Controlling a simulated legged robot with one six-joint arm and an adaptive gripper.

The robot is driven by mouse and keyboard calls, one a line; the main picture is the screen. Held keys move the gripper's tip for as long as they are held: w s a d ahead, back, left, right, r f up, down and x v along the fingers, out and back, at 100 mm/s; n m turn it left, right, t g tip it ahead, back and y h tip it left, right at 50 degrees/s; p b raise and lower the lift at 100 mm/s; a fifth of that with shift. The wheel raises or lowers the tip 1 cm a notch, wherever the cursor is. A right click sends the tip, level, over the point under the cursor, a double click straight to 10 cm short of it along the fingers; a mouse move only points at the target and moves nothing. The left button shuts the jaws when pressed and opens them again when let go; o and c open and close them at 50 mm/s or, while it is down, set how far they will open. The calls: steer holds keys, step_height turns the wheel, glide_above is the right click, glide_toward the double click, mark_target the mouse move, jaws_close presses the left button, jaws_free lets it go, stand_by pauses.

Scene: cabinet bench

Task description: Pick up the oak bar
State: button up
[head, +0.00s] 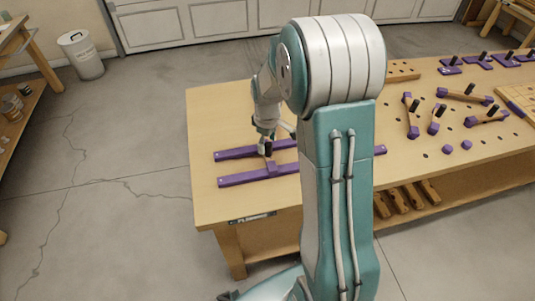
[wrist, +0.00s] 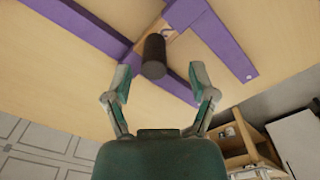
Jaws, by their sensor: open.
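A short piece of pale brown wood, which looks like the oak bar (wrist: 150,14), shows at the top of the wrist view with a purple end block (wrist: 184,12) beside it. A black cylindrical handle (wrist: 155,57) stands out from it towards the camera. My gripper (wrist: 160,75) is open, with one finger on each side of the handle in the picture; I see no contact. In the head view my gripper (head: 266,143) is over two purple rails (head: 240,180) at the bench's left end. My arm hides much of the bar there.
The wooden bench (head: 207,120) has a perforated top. Wooden parts lie on the lower shelf (head: 270,240). A white bin (head: 81,55) stands on the floor at the left.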

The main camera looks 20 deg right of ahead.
mark_target(269, 151)
steer(key=f, duration=0.4)
steer(key=shift+w+d+f, duration=0.1)
steer(key=shift+d+f, duration=0.05)
steer(key=shift+d, duration=0.2)
steer(key=shift+a, duration=0.1)
jaws_close()
